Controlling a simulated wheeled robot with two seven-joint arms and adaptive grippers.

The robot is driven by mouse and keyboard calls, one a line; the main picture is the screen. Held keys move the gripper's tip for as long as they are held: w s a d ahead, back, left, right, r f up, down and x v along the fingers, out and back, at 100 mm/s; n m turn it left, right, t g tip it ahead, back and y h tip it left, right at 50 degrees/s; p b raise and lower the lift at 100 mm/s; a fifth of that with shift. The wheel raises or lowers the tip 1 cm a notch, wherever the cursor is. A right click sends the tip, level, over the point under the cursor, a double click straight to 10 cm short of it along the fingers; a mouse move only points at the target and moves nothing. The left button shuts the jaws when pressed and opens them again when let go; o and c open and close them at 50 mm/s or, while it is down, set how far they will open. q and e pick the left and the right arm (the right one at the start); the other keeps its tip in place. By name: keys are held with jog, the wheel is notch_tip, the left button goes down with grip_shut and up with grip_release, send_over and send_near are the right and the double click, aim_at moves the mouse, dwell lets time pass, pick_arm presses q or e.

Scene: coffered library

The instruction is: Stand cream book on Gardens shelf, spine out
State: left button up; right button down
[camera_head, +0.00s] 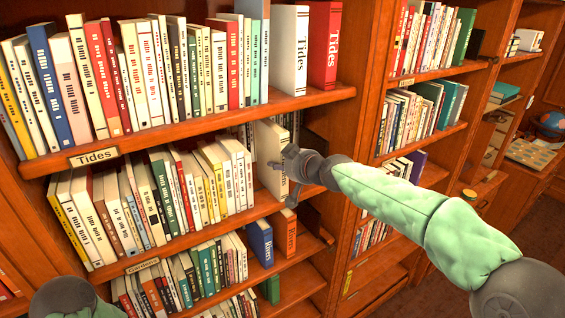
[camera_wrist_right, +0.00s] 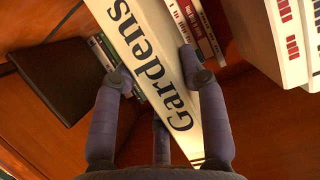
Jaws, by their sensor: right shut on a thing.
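The cream book (camera_head: 271,150) is at the right end of the middle row, in the Gardens shelf bay. In the right wrist view, the cream book (camera_wrist_right: 150,60) shows its spine lettered "Gardens" facing my wrist. My right gripper (camera_head: 286,172) is shut on it, with a finger on each side in the wrist view (camera_wrist_right: 155,78). The Gardens shelf (camera_head: 215,228) carries a "Gardens" label (camera_head: 142,265) on its front edge. I cannot tell whether the book's bottom touches the board. My left gripper is out of view; only part of my left arm shows at lower left.
A row of mostly white books (camera_head: 130,205) fills the left of the Gardens shelf. The Tides shelf (camera_head: 200,128) is just above. Blue (camera_head: 260,240) and red (camera_head: 285,233) Rivers books stand below. A dark book (camera_wrist_right: 60,75) lies beyond the left finger in the wrist view.

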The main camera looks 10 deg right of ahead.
jog(key=c, duration=0.6)
grip_release()
jog(key=shift+r, duration=0.15)
jog(key=shift+f, duration=0.25)
jog(key=v, duration=1.1)
jog(key=s+a+f+m+g+b, duration=0.1)
jog(key=f+g+b, duration=0.15)
jog(key=f, duration=1.35)
jog(key=s+a+f+m+g+h+b, duration=0.15)
jog(key=f+b, duration=0.25)
jog(key=f, duration=1.2)
jog(key=s+a+f+m+g+b, duration=0.1)
jog(key=f+g+b, duration=0.15)
jog(key=f, duration=1.35)
jog(key=s+a+f+m+g+b, duration=0.1)
jog(key=s+f+g+b, duration=0.1)
jog(key=s+f, duration=0.6)
jog(key=s+a+f+m+g+b, duration=0.1)
jog(key=s+f+b, duration=0.3)
jog(key=s+f, duration=0.4)
jog(key=s+a+f+m+g+y+b, duration=0.1)
jog(key=s+a+f+g+b, duration=0.2)
jog(key=s+f, duration=0.6)
notch_tip(320, 180, down, 6)
jog(key=shift+f, duration=0.1)
